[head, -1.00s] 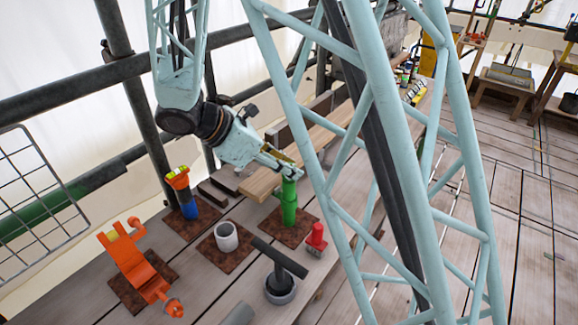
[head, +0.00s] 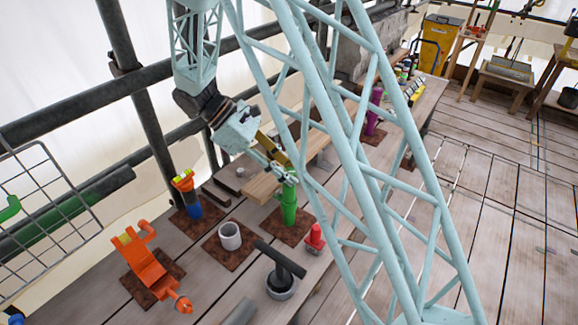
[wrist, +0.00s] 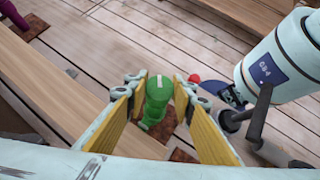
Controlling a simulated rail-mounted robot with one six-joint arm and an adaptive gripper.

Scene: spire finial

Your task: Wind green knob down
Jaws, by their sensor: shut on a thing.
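The green knob (head: 289,180) tops a green post (head: 289,208) that stands upright on a brown square plate (head: 284,230). My gripper (head: 284,172) is at the knob, reaching in from the upper left. In the wrist view the knob (wrist: 158,88) sits between the two yellow-padded fingers of my gripper (wrist: 158,95), with a white stripe on its top. The fingers are shut on it. The lower part of the post is partly hidden below the knob in the wrist view.
A red piece (head: 315,238) stands just right of the green post. A dark T-handled tool (head: 280,268), a white cup (head: 230,236), an orange device (head: 148,264) and a blue post with an orange top (head: 188,195) stand nearby. A wooden beam (head: 262,186) lies behind.

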